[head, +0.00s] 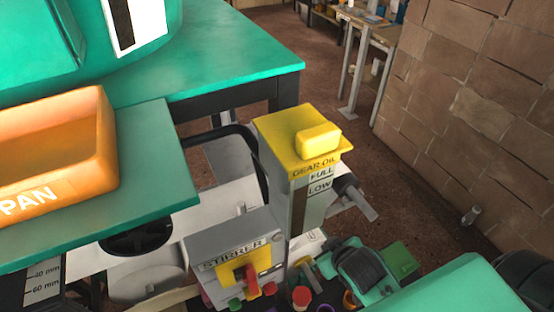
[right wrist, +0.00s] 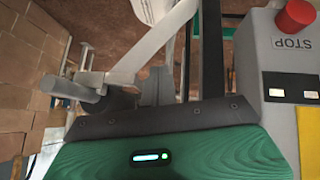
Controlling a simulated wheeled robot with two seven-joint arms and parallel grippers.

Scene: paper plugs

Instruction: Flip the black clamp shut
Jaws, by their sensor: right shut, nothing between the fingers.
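No part in view is clearly the black clamp. A black curved bar (head: 235,133) arches beside the yellow-topped gear oil column (head: 268,140) in the head view, but I cannot tell if it is the clamp. My right gripper (head: 308,268) is low in the head view, right of the stirrer box (head: 235,258). Its dark fingers (right wrist: 157,90) show beyond its green body in the right wrist view, shut and empty. My left gripper is out of view.
A grey cylinder with a lever (head: 352,193) sticks out right of the column. An orange pan (head: 60,150) sits on the green table (head: 150,190) at left. A red STOP button (right wrist: 296,16) shows in the right wrist view. Open floor (head: 400,185) lies right, before a brick wall (head: 465,90).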

